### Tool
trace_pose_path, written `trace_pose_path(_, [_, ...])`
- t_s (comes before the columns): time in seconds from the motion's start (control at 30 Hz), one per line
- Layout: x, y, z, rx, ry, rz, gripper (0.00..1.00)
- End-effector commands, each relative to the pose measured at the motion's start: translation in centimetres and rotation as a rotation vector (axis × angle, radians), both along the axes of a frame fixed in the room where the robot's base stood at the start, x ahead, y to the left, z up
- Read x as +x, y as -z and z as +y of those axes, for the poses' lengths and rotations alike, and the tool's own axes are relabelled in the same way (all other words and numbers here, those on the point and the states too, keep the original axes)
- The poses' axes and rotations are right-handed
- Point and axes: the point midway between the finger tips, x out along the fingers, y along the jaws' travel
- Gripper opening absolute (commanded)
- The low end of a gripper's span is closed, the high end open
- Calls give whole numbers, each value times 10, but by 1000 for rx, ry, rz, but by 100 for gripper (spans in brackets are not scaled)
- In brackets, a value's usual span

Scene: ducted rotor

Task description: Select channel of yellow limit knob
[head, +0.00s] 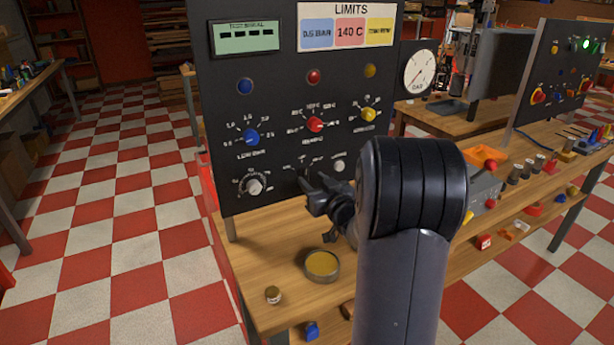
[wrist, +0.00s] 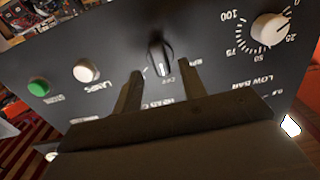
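The yellow limit knob (head: 368,114) is on the black panel (head: 225,100), right of the red knob (head: 315,124) and the blue knob (head: 250,136). The LIMITS card (head: 347,10) above has blue, red and yellow fields; the yellow one seems to read in RPM. In the wrist view, a black selector knob (wrist: 160,58) with a light pointer line sits just beyond my fingertips, roughly between them. My gripper (wrist: 162,82) is open and empty, facing the panel's lower row. In the head view my gripper (head: 318,196) hides part of that row.
A white-grey dial knob (wrist: 270,29) is to the right in the wrist view. A white button (wrist: 87,70) and a green button (wrist: 38,87) are to the left. A round tin (head: 322,266) and a small jar (head: 273,294) stand on the bench below the panel.

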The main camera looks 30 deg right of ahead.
Motion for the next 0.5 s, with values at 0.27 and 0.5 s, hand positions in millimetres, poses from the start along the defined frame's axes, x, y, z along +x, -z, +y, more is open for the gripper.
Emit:
trace_pose_path(0.27, [24, 0, 1, 1, 0, 1, 40])
trace_pose_path(0.5, [25, 0, 1, 0, 1, 1, 40])
